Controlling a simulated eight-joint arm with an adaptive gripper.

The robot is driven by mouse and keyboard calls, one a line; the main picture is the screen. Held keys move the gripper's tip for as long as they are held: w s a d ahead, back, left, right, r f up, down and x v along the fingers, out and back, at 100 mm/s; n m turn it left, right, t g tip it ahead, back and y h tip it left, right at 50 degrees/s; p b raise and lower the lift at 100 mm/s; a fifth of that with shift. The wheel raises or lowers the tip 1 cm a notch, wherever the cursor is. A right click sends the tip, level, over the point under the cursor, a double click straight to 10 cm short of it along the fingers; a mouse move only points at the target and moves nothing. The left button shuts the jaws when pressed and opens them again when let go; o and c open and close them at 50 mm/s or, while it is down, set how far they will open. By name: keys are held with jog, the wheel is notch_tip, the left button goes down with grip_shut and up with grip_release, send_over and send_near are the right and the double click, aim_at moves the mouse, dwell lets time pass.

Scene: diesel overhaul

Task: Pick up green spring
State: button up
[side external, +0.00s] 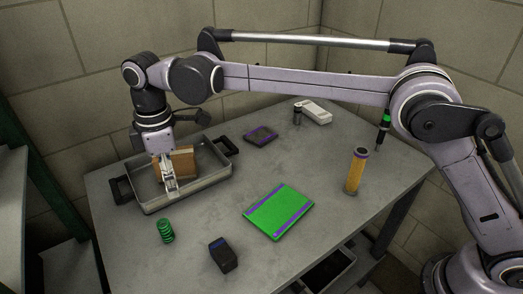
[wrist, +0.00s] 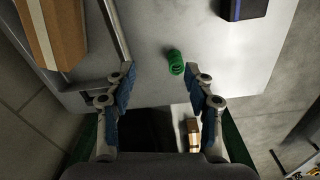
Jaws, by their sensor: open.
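The green spring (side external: 166,231) stands upright on the table near its front left edge, in front of the metal tray. It also shows in the wrist view (wrist: 176,62), above the gap between the fingertips and a little to the right of its middle. My gripper (side external: 170,184) is over the metal tray, behind the spring and apart from it. In the wrist view my gripper (wrist: 163,90) has its two blue-padded fingers spread wide, with nothing between them but the background beyond.
A metal tray (side external: 190,203) with black handles holds a brown box (side external: 183,161). A dark block (side external: 223,256) stands right of the spring. A green book (side external: 279,211), an orange cylinder (side external: 355,174) and a purple-edged dark item (side external: 261,136) lie farther off. The grey table (side external: 205,225) is bare between spring and block.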

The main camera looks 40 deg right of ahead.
aim_at(163, 222)
jog(key=shift+n, duration=0.6)
jog(key=a, duration=0.1)
jog(key=s+a+f, duration=0.1)
jog(key=s+a, duration=0.1)
jog(key=shift+s+a+f, duration=0.15)
jog(key=shift+a+f, duration=0.1)
jog(key=shift+a, duration=0.1)
jog(key=f, duration=0.5)
jog(key=shift+s+a, duration=0.1)
jog(key=shift+a, duration=0.1)
jog(key=shift+w+a+f, duration=0.1)
jog(key=shift+a+f, duration=0.05)
jog(key=shift+f, duration=1.35)
jog(key=shift+w+a+f, duration=0.1)
jog(key=shift+f, duration=1.35)
grip_shut()
